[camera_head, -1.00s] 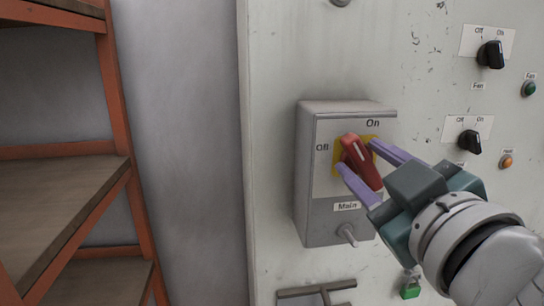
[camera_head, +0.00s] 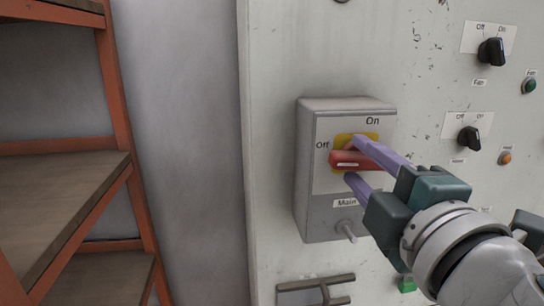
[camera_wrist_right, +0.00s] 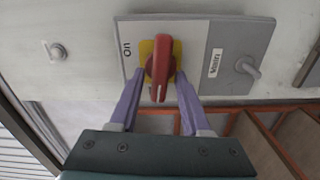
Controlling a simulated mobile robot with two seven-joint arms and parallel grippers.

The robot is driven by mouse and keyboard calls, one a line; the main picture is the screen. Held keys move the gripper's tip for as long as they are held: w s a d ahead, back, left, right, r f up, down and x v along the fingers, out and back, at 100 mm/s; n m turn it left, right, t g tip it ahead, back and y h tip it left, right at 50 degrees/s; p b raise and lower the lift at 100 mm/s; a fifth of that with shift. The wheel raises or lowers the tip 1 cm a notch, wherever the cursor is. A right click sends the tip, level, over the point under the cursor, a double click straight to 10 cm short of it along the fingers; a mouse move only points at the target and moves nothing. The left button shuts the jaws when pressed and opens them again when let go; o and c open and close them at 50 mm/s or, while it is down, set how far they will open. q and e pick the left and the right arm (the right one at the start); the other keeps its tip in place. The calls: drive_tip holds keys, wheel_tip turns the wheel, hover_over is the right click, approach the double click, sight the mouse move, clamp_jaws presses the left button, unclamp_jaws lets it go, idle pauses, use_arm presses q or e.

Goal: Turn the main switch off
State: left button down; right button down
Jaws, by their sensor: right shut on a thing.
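The main switch is a red rotary handle (camera_head: 353,160) on a yellow plate, on a grey box (camera_head: 318,215) marked On, Off and Main. The handle lies about horizontal in the head view, its end toward the Off label on the left. My right gripper (camera_head: 358,164) is shut on the red handle, with one purple finger above and one below it. In the right wrist view the red handle (camera_wrist_right: 160,70) stands between the purple fingers of my gripper (camera_wrist_right: 155,95). My left gripper is not in view.
Two black knobs, the upper (camera_head: 491,51) and the lower (camera_head: 468,139), sit on the panel at right with a green lamp (camera_head: 529,86) and an orange lamp (camera_head: 505,158). A metal handle (camera_head: 318,289) is below the box. Orange shelving (camera_head: 120,100) stands at left.

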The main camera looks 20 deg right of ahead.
drive_tip(key=shift+n, duration=0.5)
drive_tip(key=c, duration=0.7)
unclamp_jaws()
drive_tip(key=shift+s, duration=0.1)
drive_tip(key=shift+s+a+f, duration=0.1)
drive_tip(key=shift+s+f, duration=0.1)
drive_tip(key=shift+s, duration=0.1)
drive_tip(key=b+v, duration=0.5)
drive_tip(key=v, duration=0.4)
drive_tip(key=shift+s+r, duration=0.1)
drive_tip(key=shift+r, duration=0.1)
